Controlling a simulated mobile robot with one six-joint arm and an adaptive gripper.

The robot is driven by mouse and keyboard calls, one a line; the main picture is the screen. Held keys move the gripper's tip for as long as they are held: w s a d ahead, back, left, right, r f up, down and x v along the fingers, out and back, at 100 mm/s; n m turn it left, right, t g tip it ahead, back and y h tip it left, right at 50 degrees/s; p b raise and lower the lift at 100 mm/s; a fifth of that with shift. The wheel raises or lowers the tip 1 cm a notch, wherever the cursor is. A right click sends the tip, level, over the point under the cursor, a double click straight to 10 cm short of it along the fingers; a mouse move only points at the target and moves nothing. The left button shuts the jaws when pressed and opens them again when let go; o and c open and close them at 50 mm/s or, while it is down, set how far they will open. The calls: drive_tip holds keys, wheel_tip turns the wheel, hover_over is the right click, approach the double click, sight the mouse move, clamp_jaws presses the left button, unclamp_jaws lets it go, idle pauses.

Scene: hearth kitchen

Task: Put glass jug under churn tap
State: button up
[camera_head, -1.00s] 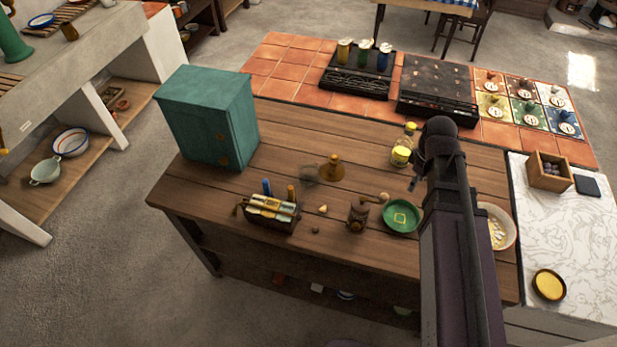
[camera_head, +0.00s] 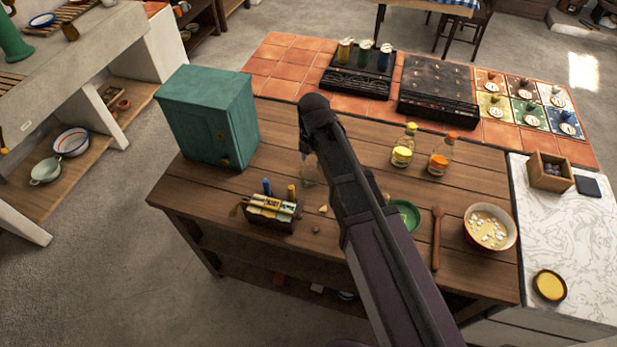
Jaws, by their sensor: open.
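A small clear glass vessel, seemingly the glass jug (camera_head: 310,174), stands on the wooden table right of the teal cabinet. My arm partly covers it. My gripper (camera_head: 304,148) is mostly hidden behind the end of my arm; only a small dark part shows, just above the glass vessel in the picture. I cannot tell whether they touch. I cannot make out a churn tap for certain; a green tapered vessel (camera_head: 14,43) is cut off at the top left.
The teal cabinet (camera_head: 208,117) and a small crate (camera_head: 270,219) with coloured handles stand left of my arm. Two yellow- and orange-capped bottles (camera_head: 403,147) (camera_head: 440,155), a wooden spoon (camera_head: 437,237), a bowl (camera_head: 490,228) and a partly covered green dish (camera_head: 409,214) are right.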

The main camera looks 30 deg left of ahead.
sight(304, 186)
drive_tip(key=shift+s+a+n, duration=0.3)
drive_tip(key=shift+a+n, duration=0.05)
drive_tip(key=shift+a, duration=0.15)
drive_tip(key=shift+s+a+n, duration=0.25)
drive_tip(key=shift+a+n, duration=0.1)
drive_tip(key=shift+a, duration=0.1)
drive_tip(key=shift+f, duration=0.2)
wheel_tip(304, 186, down, 8)
drive_tip(key=b, duration=0.8)
drive_tip(key=shift+f+b, duration=0.15)
drive_tip(key=shift+b, duration=0.2)
drive_tip(key=shift+a+f+b, duration=0.2)
drive_tip(key=shift+f+b, duration=2.4)
drive_tip(key=shift+c, duration=0.2)
drive_tip(key=shift+s, duration=0.1)
clamp_jaws()
